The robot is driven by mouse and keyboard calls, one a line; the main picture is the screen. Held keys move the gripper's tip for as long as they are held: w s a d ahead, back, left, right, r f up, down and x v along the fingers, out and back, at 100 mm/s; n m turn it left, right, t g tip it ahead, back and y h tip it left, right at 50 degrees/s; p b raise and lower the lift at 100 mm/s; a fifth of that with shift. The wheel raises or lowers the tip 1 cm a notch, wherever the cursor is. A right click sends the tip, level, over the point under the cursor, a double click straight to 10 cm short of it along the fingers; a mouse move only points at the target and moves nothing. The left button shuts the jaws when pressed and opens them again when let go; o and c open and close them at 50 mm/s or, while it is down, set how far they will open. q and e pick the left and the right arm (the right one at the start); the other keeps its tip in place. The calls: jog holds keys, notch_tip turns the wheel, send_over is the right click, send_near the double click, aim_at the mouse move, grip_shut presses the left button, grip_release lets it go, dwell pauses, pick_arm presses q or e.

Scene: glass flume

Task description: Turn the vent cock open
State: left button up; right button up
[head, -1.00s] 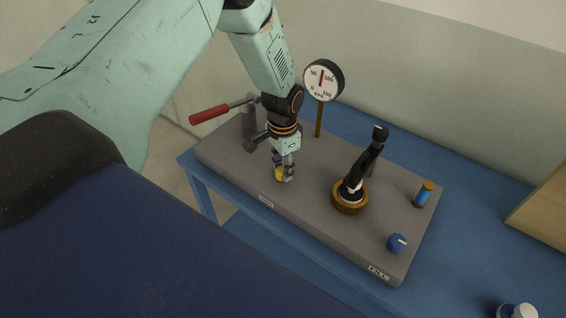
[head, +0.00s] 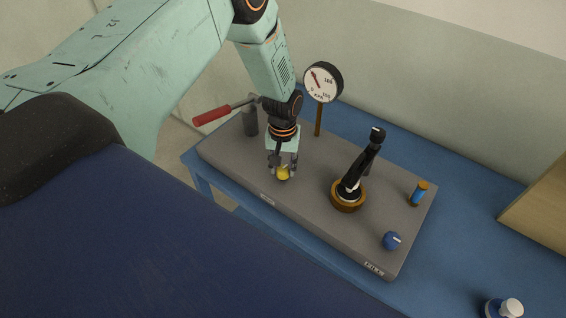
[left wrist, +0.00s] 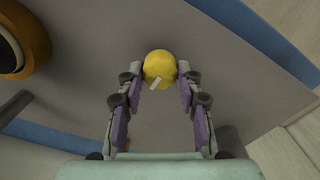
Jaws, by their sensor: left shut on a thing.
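The vent cock appears to be the round yellow knob (head: 283,174) near the front left of the grey slab. It also shows in the left wrist view (left wrist: 158,66), with a short pale mark on its face lying slantwise. My left gripper (head: 282,168) points down over it. In the left wrist view, my left gripper's fingertips (left wrist: 160,77) are on both sides of the knob and shut on it. The fingers partly hide the knob in the head view. My right gripper is not in view.
The grey slab (head: 310,208) lies on a blue table (head: 455,225). A round gauge (head: 323,82) on a post and a red-handled lever (head: 212,115) stand behind. A black upright fitting (head: 358,170), blue knob (head: 391,240) and blue cylinder (head: 418,194) are to the right.

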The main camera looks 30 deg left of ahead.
aim_at(283, 168)
pick_arm(q)
jog(key=shift+s+n, duration=0.1)
jog(key=shift+n, duration=0.5)
jog(key=o, duration=1.1)
jog(key=shift+o, duration=0.2)
jog(key=shift+r, duration=0.45)
notch_tip(283, 168, up, 11)
